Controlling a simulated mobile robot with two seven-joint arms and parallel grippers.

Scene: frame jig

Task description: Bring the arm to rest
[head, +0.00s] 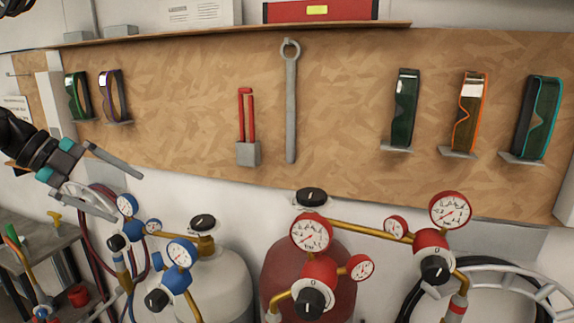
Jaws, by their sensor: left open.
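My left gripper (128,197) comes in from the left edge of the head view. Its two grey fingers are spread apart with nothing between them. It hangs in front of the white wall below the left end of the wooden board, by the blue gauges in the picture. My right gripper is not in view.
The wooden board (200,100) holds several goggles, a wrench (291,105) and a red-handled tool (246,115). Below stand a grey cylinder (215,285) with blue gauges and a red cylinder (335,270) with red gauges. A cluttered bench (55,238) is at lower left.

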